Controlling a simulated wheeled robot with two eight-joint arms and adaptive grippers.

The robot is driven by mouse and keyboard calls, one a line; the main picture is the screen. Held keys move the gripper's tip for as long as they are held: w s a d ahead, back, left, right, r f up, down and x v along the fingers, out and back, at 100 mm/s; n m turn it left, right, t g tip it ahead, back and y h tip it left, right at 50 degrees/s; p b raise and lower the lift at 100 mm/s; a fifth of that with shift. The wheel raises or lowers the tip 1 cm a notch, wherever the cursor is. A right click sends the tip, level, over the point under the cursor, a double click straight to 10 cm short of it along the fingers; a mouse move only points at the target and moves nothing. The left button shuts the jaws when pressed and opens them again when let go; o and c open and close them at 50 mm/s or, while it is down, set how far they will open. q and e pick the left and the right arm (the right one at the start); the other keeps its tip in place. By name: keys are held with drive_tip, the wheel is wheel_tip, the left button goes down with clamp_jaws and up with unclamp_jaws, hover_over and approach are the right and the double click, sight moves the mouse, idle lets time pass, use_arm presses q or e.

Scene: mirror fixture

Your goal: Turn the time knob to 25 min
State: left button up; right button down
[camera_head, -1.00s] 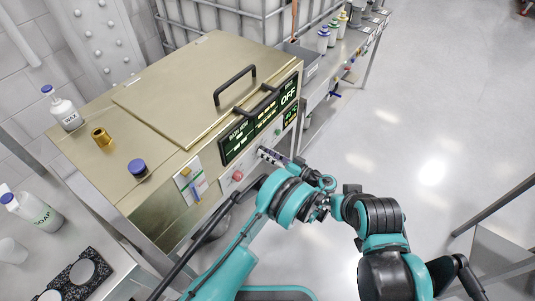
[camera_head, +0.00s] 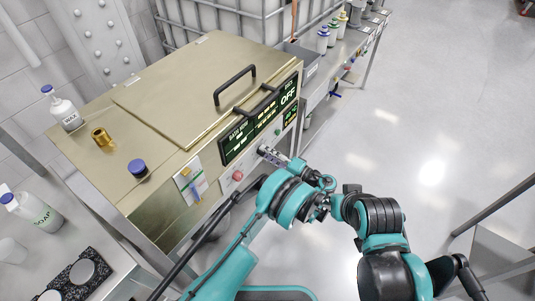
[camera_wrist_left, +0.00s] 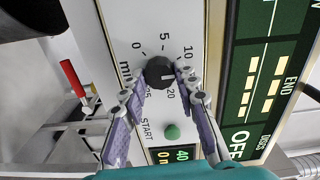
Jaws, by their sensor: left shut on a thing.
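The time knob (camera_wrist_left: 159,72) is a dark round knob on the white control panel in the left wrist view. Scale numbers 0, 5, 10 and 20 show around it, and a fingertip covers part of the scale. Its white mark points right, between 10 and 20. My left gripper (camera_wrist_left: 160,81) is shut on the knob, with one fingertip on each side. In the head view my left gripper (camera_head: 270,155) reaches the front panel of the brass-coloured machine (camera_head: 190,80) and hides the knob. My right gripper cannot be made out.
A green START button (camera_wrist_left: 172,131) sits close to the fingers. A red button (camera_head: 237,176) is on the front panel. Dark displays (camera_head: 238,139) line the machine's upper front edge. The floor at right is open.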

sight(258, 132)
use_arm(q)
drive_tip(key=m, duration=2.5)
drive_tip(key=shift+a, duration=0.1)
idle(0.5)
drive_tip(key=o, duration=1.2)
drive_tip(key=shift+f, duration=0.1)
drive_tip(key=shift+c, duration=0.2)
wheel_tip(258, 132, up, 10)
drive_tip(key=shift+r, duration=0.1)
